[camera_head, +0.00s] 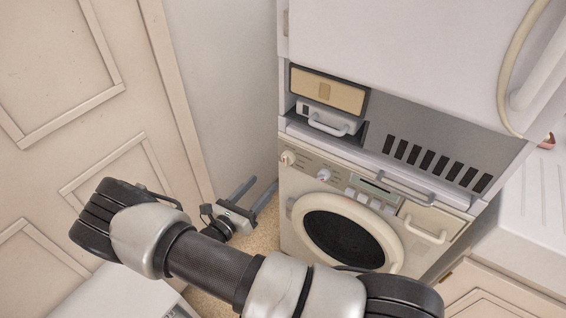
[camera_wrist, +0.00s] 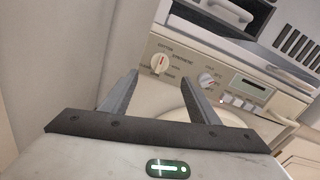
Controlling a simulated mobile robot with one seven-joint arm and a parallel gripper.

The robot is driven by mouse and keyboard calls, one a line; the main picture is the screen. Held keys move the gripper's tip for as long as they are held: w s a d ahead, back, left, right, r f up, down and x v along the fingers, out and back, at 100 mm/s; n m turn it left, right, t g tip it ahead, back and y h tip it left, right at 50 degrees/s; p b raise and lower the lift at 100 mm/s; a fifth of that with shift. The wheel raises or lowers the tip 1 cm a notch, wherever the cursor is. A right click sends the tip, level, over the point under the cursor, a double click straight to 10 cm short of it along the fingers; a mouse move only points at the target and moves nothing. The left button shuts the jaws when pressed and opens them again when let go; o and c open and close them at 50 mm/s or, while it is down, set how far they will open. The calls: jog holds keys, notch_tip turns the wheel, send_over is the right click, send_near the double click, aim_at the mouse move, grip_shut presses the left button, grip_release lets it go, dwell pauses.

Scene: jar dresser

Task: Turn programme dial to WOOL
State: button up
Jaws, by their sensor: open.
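The programme dial (camera_head: 288,157) is a cream knob at the upper left of the washing machine's panel. In the wrist view the dial (camera_wrist: 159,64) has a red mark, and small labels stand around it. COTTON and SYNTHETIC seem to be above it; the others are too small to read surely. My gripper (camera_head: 258,188) is open and empty, to the left of the machine front and apart from the dial in the head view. In the wrist view its two fingers (camera_wrist: 155,76) point toward the panel, with the dial showing between and just beyond their tips.
A second, paler knob (camera_head: 324,175) sits right of the dial, with buttons and a display (camera_head: 374,187) beyond. The round door (camera_head: 343,238) is below. A drawer handle (camera_head: 328,125) juts out above the panel. A wall and a panelled door (camera_head: 60,90) are at the left.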

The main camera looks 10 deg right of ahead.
aim_at(284, 162)
jog(key=x, duration=1.2)
jog(key=shift+w+d, duration=0.2)
jog(key=shift+d, duration=0.05)
jog(key=c, duration=1)
jog(key=shift+c, duration=0.2)
